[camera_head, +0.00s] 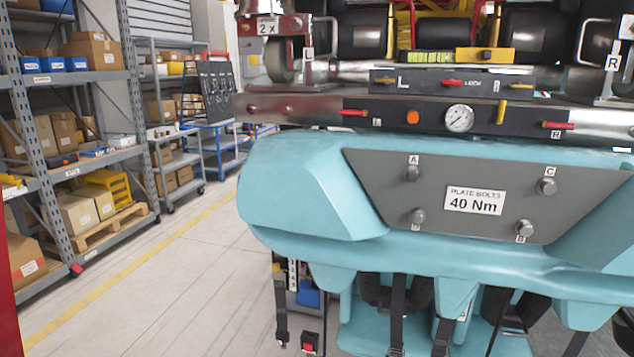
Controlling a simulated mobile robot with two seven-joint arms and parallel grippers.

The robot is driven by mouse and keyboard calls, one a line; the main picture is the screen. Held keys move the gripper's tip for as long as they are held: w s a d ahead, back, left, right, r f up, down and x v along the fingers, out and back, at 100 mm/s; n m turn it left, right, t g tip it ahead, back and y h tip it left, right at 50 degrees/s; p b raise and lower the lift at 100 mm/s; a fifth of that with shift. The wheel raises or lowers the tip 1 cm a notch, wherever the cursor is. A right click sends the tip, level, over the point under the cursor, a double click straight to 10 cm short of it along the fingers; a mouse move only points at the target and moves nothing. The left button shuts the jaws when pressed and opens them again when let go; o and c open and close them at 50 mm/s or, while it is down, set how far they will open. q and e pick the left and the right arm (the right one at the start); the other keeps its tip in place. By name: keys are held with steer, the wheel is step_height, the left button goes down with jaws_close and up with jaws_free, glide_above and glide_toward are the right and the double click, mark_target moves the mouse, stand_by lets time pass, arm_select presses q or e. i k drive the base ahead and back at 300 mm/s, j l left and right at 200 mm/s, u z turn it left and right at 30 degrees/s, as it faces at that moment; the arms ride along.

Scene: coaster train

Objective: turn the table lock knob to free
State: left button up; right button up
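A dark control panel (480,121) runs across the front above the teal coaster car body (310,185). A smaller dark plate (392,83) sits above it, with a small red handle (453,83) lying flat beside lettering that seems to read LOCK. This may be the table lock knob, but the lettering is too small to be sure. The lower panel has a red lever (353,112) at left, another red lever (558,125) at right marked R, an orange button (412,117), a round gauge (459,118) and an upright yellow handle (500,111). Neither gripper is in view.
A grey plate (370,170) with bolts and a 40 Nm label (474,201) is on the car front. Straps hang below. A yellow-ended spirit level (440,57) lies above the panel. Shelving with boxes (90,50) stands at left; the floor (150,290) between is clear.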

mark_target(450, 82)
steer(key=l+u, duration=0.1)
steer(key=l, duration=0.5)
steer(key=l+u, duration=0.1)
steer(key=l, duration=0.45)
steer(key=k+l+u, duration=0.1)
steer(key=l, duration=0.5)
steer(key=k+l, duration=0.1)
steer(key=l, duration=0.45)
steer(key=k+l+u, duration=0.15)
steer(key=l, duration=0.4)
steer(key=i+l, duration=0.05)
